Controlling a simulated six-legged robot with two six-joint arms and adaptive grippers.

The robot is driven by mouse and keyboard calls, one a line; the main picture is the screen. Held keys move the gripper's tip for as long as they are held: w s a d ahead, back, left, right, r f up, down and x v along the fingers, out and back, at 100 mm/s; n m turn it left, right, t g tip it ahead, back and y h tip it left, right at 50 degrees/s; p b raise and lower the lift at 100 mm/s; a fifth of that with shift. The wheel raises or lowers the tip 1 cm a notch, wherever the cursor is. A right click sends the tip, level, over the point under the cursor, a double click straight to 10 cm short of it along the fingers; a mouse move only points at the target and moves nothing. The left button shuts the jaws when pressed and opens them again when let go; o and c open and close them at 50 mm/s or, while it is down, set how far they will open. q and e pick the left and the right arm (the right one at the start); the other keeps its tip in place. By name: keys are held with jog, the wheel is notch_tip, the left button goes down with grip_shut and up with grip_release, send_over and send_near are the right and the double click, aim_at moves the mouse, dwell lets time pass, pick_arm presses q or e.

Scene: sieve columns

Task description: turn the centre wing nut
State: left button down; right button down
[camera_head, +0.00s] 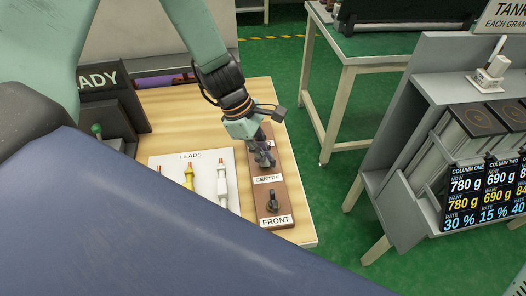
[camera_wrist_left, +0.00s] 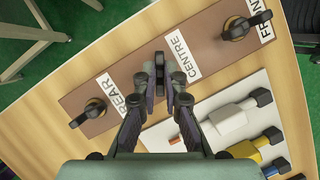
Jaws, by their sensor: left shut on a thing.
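My left gripper (camera_head: 263,152) reaches down onto the brown board (camera_head: 290,180) beside the CENTRE label. In the left wrist view my left gripper (camera_wrist_left: 163,76) has its two fingers closed on the dark centre wing nut (camera_wrist_left: 160,64), one on each side. The fingers hide part of the nut. The black front wing nut (camera_head: 272,203) stands upright near the FRONT label. The rear wing nut (camera_wrist_left: 94,109) shows in the left wrist view, near the REAR label.
A white LEADS panel (camera_head: 160,165) with white and yellow leads lies left of the board on the wooden table (camera_head: 180,97). A dark READY box (camera_head: 127,105) with a green-knobbed lever stands further left. A grey rack (camera_head: 430,85) with weight displays is at the right, across green floor.

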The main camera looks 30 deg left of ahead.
pick_arm(q)
jog(key=shift+m+g+p, duration=0.4)
jog(key=shift+m+p, duration=0.4)
jog(key=shift+m, duration=0.2)
jog(key=m+g+p, duration=0.1)
jog(key=m, duration=0.1)
jog(key=shift+m, duration=0.4)
jog(key=m+g+p, duration=0.1)
jog(key=m, duration=0.2)
jog(key=shift+w+y, duration=0.15)
jog(key=shift+y, duration=0.15)
jog(key=shift+d+f+m+g+y+p, duration=0.1)
jog(key=shift+m+g+y+p, duration=0.2)
jog(key=shift+m, duration=0.7)
jog(key=shift+m+g+y+p, duration=0.15)
jog(key=shift+m+g, duration=0.25)
jog(key=shift+m, duration=0.6)
jog(key=c, duration=1.4)
grip_release()
jog(key=shift+w, duration=0.1)
jog(key=shift+c, duration=0.2)
jog(key=v, duration=1.2)
